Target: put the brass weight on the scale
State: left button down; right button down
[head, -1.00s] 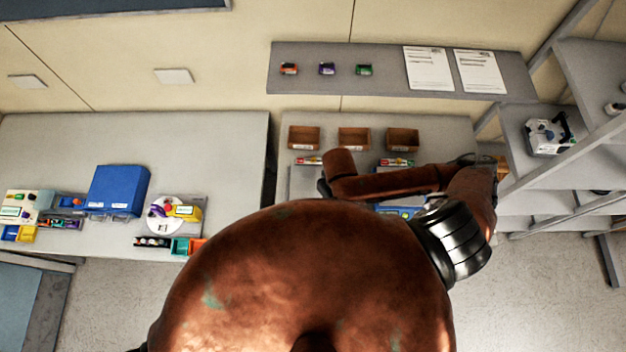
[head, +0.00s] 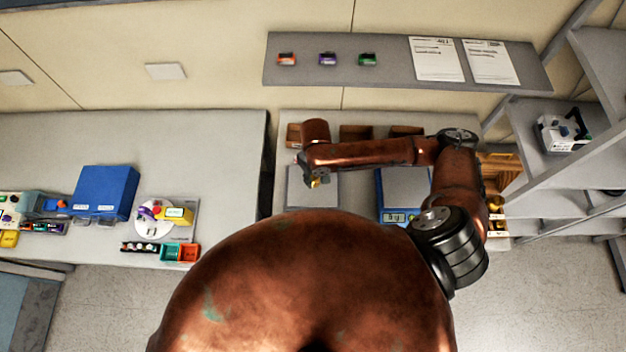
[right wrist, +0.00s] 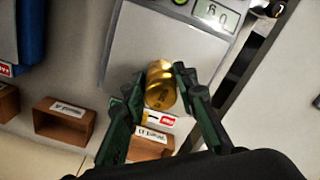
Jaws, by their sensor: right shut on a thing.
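The brass weight (right wrist: 160,88) is between the fingers of my right gripper (right wrist: 158,77), which is shut on it. In the head view only a small yellow bit of the weight (head: 315,183) shows below the wrist. A grey scale (right wrist: 165,38) with a flat pale plate and a lit display lies under the weight in the right wrist view. Its plate also shows in the head view (head: 325,197). I cannot tell whether the weight touches the plate. A second scale, blue with a display (head: 396,216), stands to the right, partly behind my arm. My left gripper is out of view.
Small brown bins (head: 356,133) stand behind the scales; one also shows in the right wrist view (right wrist: 63,118). A wooden rack (head: 497,178) with brass pieces is at the right. A shelf (head: 390,70) with small coloured boxes and papers hangs above. A blue box (head: 106,192) is on the left counter.

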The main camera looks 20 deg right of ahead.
jog(key=shift+w+f, duration=0.8)
jog(key=shift+f, duration=0.1)
jog(key=shift+f+p, duration=0.4)
jog(key=shift+f, duration=1.2)
jog(key=c, duration=1.5)
grip_release()
jog(key=shift+f, duration=0.15)
jog(key=shift+c, duration=0.2)
notch_tip(320, 180, up, 12)
jog(key=shift+r+b, duration=0.15)
jog(key=shift+b, duration=0.35)
